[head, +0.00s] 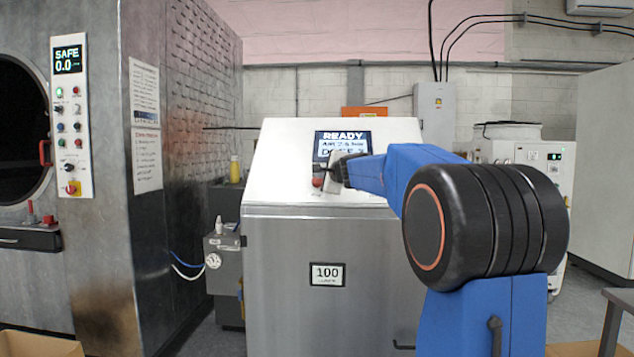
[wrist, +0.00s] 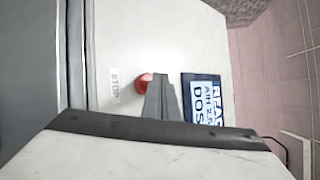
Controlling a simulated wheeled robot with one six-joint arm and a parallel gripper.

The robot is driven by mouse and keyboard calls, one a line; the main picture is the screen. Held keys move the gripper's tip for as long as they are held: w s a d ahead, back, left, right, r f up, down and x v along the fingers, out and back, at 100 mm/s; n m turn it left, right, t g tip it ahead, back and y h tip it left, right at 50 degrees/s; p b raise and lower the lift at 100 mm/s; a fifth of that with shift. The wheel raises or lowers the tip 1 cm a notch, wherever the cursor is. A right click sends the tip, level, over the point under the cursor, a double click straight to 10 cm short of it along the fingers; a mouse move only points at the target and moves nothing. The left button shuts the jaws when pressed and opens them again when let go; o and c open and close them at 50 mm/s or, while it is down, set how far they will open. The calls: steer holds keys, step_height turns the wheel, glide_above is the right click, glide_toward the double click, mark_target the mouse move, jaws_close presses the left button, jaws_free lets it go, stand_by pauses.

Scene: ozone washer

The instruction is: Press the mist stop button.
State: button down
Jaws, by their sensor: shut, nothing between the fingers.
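The red stop button (wrist: 144,80) sits on the white sloped panel (wrist: 110,40), beside a label reading STOP (wrist: 115,85) in the wrist view. My gripper (wrist: 160,80) is shut and empty, its fingertips right at the button and covering part of it. I cannot tell whether they touch it or whether it is pressed in. In the head view a small part of the red button (head: 317,182) shows at the left of my gripper (head: 328,176). The display (head: 342,142) above it reads READY; its lower lines are partly hidden by my arm.
A tall grey machine (head: 185,150) with a control strip (head: 70,120) stands at the left. The steel cabinet (head: 300,245) under the panel carries a plate reading 100. A white unit (head: 540,165) stands at the back right. A table corner (head: 620,300) shows at lower right.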

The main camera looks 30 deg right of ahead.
steer(key=shift+w+d+f, duration=0.2)
steer(key=shift+w+f, duration=0.05)
steer(key=shift+f, duration=0.05)
steer(key=shift+w+d+f, duration=0.15)
steer(key=shift+w+f, duration=0.15)
steer(key=shift+f, duration=0.05)
stand_by(1.3)
steer(key=shift+s+r, duration=0.1)
steer(key=shift+s+a+r, duration=0.35)
steer(key=shift+s+r, duration=0.1)
steer(key=shift+r, duration=0.1)
stand_by(0.4)
steer(key=shift+s+a+r, duration=0.5)
steer(key=shift+s+r, duration=0.25)
steer(key=shift+r, duration=0.15)
steer(key=shift+s+a+r, duration=0.5)
steer(key=shift+s+r, duration=0.2)
steer(key=shift+r, duration=0.15)
